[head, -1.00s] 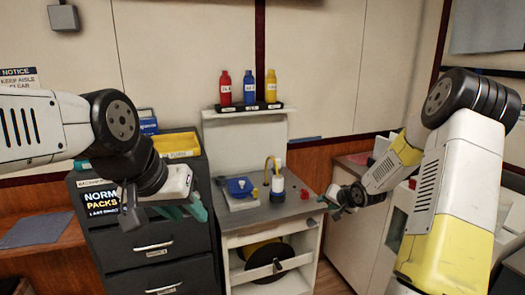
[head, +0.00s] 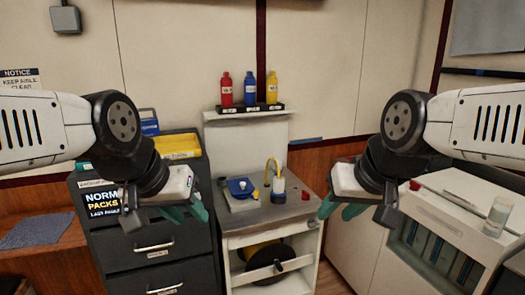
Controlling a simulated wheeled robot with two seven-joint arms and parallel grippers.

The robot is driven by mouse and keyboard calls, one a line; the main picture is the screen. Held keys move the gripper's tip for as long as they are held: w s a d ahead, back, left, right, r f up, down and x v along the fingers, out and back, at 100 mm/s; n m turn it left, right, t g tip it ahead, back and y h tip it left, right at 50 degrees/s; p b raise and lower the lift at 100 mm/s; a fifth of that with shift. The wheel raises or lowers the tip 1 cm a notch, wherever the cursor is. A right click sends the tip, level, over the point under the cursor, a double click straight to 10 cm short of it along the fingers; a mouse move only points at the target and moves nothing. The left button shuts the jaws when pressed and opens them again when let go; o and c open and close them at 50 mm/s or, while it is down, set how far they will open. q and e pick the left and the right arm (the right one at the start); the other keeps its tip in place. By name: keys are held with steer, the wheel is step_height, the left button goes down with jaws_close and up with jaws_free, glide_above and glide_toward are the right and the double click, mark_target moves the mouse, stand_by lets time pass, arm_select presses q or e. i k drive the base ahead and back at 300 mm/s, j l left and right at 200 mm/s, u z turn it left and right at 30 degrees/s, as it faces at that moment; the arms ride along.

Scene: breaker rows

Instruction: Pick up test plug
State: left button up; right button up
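No object that I can name for certain as the test plug shows in the head view. A white cylinder with a blue lower part (head: 279,184) and a yellow curved piece (head: 268,167) stand on the small workbench (head: 263,213). A blue round-topped device (head: 240,187) sits to their left, and a small red knob (head: 305,196) is at the right. My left gripper (head: 190,212) is in front of the dark drawer cabinet, with teal fingertips partly hidden. My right gripper (head: 334,211) hangs to the right of the workbench, touching nothing that I can see. Its finger gap is not clear.
Red, blue and yellow bottles (head: 249,88) stand on a shelf above the workbench. A dark drawer cabinet (head: 150,240) with a yellow tray (head: 177,145) is at left. A white cabinet (head: 450,225) with a glass (head: 497,216) is at right. A cable reel (head: 271,262) sits below the bench.

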mark_target(280, 162)
steer(key=i+l, duration=0.25)
steer(key=i+u, duration=0.15)
steer(key=i, duration=0.4)
steer(key=i+l+u, duration=0.15)
steer(key=i, duration=0.45)
